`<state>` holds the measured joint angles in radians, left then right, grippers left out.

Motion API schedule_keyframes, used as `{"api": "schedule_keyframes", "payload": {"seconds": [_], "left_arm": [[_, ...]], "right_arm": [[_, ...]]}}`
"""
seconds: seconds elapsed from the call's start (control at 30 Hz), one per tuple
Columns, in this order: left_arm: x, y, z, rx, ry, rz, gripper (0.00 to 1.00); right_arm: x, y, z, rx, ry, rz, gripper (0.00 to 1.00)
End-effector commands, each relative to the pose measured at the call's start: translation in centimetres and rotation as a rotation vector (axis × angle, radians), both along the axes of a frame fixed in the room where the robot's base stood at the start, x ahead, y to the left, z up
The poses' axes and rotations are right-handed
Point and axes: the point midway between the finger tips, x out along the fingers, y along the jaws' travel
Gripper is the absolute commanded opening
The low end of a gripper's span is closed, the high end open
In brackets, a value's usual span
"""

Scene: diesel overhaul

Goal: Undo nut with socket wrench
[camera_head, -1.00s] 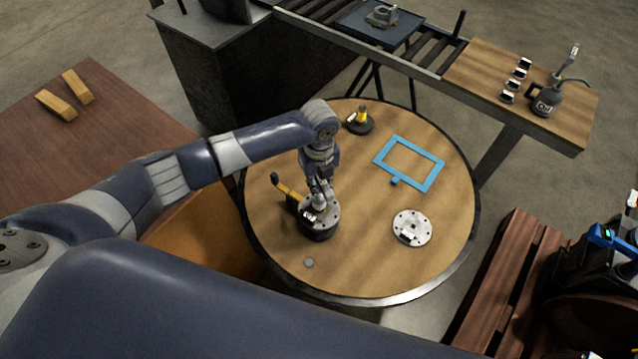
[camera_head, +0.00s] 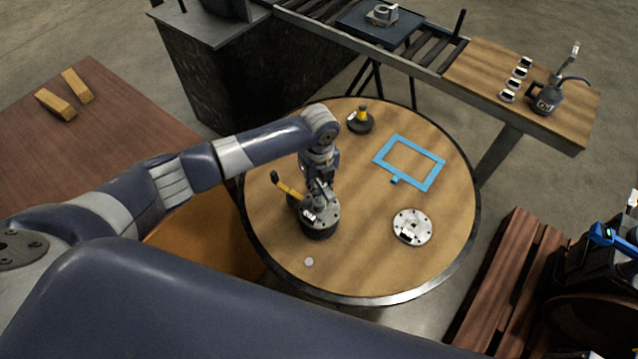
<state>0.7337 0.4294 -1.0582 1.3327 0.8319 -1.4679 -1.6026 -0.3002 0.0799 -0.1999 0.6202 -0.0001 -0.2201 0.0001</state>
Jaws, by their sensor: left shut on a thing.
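A dark round housing with a bright metal top (camera_head: 322,222) stands on the round wooden table (camera_head: 370,270). My left gripper (camera_head: 319,187) points down just above this top. It is shut on what appears to be the socket wrench (camera_head: 289,187), whose yellow handle with a dark end sticks out to the left. The jaws and the wrench's working end are small and partly hidden, so I cannot tell whether it sits on a nut. No single nut can be made out. My right gripper is not in view.
On the round table are a holed metal disc (camera_head: 412,227), a blue frame (camera_head: 437,171), a small grey disc (camera_head: 309,262) and a dark stand with a yellow top (camera_head: 361,122). The table's right front is clear. A roller conveyor (camera_head: 425,50) stands behind.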

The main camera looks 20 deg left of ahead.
Motion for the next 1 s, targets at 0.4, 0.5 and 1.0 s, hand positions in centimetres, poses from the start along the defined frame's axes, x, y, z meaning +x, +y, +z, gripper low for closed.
{"api": "schedule_keyframes", "payload": {"seconds": [0.4,0.5,1.0], "left_arm": [[-0.05,-0.16,0.15,-0.003,0.0,0.536,0.0],[-0.08,-0.14,0.15,-0.001,0.001,0.665,0.0],[-0.12,-0.21,0.25,-0.001,0.002,1.314,0.0]], "right_arm": [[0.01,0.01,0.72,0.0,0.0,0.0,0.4],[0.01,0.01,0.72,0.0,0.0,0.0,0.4],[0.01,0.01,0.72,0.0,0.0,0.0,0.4]]}}
